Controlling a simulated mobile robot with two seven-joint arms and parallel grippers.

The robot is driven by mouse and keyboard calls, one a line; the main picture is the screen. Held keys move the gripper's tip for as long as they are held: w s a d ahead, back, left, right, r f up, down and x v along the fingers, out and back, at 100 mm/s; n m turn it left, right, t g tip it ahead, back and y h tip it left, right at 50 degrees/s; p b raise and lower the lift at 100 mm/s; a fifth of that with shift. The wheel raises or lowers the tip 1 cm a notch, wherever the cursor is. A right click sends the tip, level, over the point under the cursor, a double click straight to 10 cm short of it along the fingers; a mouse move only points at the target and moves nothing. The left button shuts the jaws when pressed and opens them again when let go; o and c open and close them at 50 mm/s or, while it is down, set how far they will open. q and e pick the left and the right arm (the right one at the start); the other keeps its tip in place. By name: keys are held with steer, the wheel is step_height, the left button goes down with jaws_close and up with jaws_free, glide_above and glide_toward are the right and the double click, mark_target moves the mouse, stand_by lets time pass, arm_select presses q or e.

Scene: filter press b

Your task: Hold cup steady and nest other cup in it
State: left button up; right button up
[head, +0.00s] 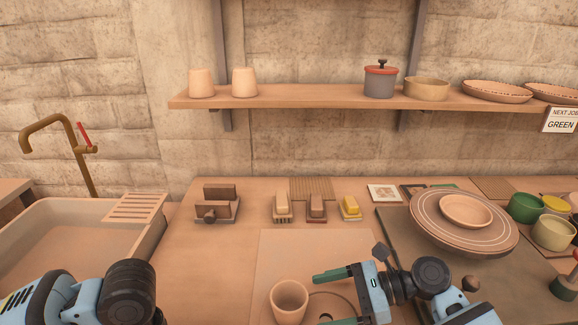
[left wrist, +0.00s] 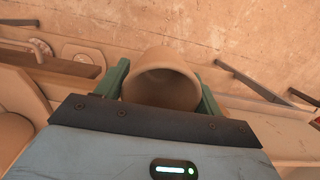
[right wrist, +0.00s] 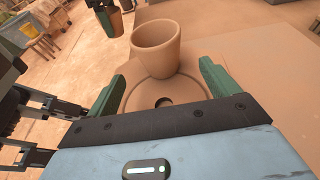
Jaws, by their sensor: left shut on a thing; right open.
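A tan cup (head: 289,301) stands upright on the pale mat at the front of the table; it also shows in the right wrist view (right wrist: 157,48). My right gripper (head: 329,298) is open just to the right of this cup, its fingers pointing towards it. In the right wrist view the cup is beyond the fingertips, apart from them. My left gripper (left wrist: 162,82) is shut on a second tan cup (left wrist: 160,84), its fingers on either side. This held cup also shows at the top of the right wrist view (right wrist: 114,22). The head view does not show the left fingers.
A flat round disc with a dark hole (right wrist: 140,97) lies beside or under the standing cup's edge; I cannot tell which. A sink (head: 60,240) is at left. Wooden-handled brushes or blocks (head: 316,206) stand behind. A banding wheel (head: 430,222) with a bowl is at right.

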mark_target(296, 307)
arm_select(q)
steer(key=f, duration=0.1)
steer(key=f+b, duration=0.1)
steer(key=shift+s+f, duration=0.25)
steer(key=shift+f, duration=0.05)
arm_select(e)
steer(key=x, duration=0.2)
steer(key=shift+a+f, duration=0.2)
steer(key=shift+f, duration=0.1)
arm_select(q)
steer(key=shift+w+r+p, duration=0.1)
steer(key=shift+r+p, duration=0.2)
steer(key=shift+r, duration=0.3)
arm_select(e)
steer(key=shift+a+r, duration=0.1)
steer(key=shift+a, duration=0.9)
arm_select(q)
steer(key=shift+w+r, duration=0.1)
steer(key=shift+r, duration=0.3)
arm_select(e)
steer(key=shift+x, duration=1.15)
steer(key=shift+c, duration=0.4)
steer(key=c, duration=0.8)
